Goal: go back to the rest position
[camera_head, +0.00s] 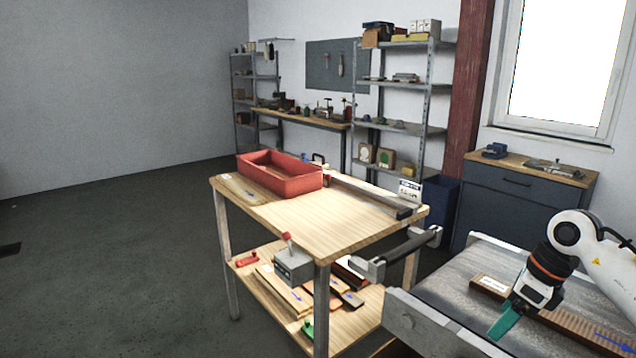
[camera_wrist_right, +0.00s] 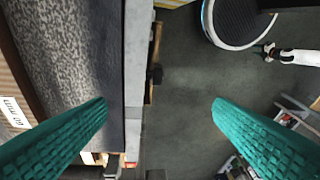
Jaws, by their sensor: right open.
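My right gripper (camera_head: 505,322) has teal fingers and hangs over the conveyor (camera_head: 450,290) at the lower right of the head view. In the right wrist view the same gripper (camera_wrist_right: 160,106) shows its two fingers wide apart with nothing between them. The conveyor edge and the dark floor lie below them.
A brown ribbed piece with a white label (camera_head: 494,284) lies on the conveyor beside my right gripper. A wooden table (camera_head: 350,222) with a red bin (camera_head: 283,186) stands left of the conveyor. A dark cabinet (camera_head: 520,205) stands behind. The floor at left is free.

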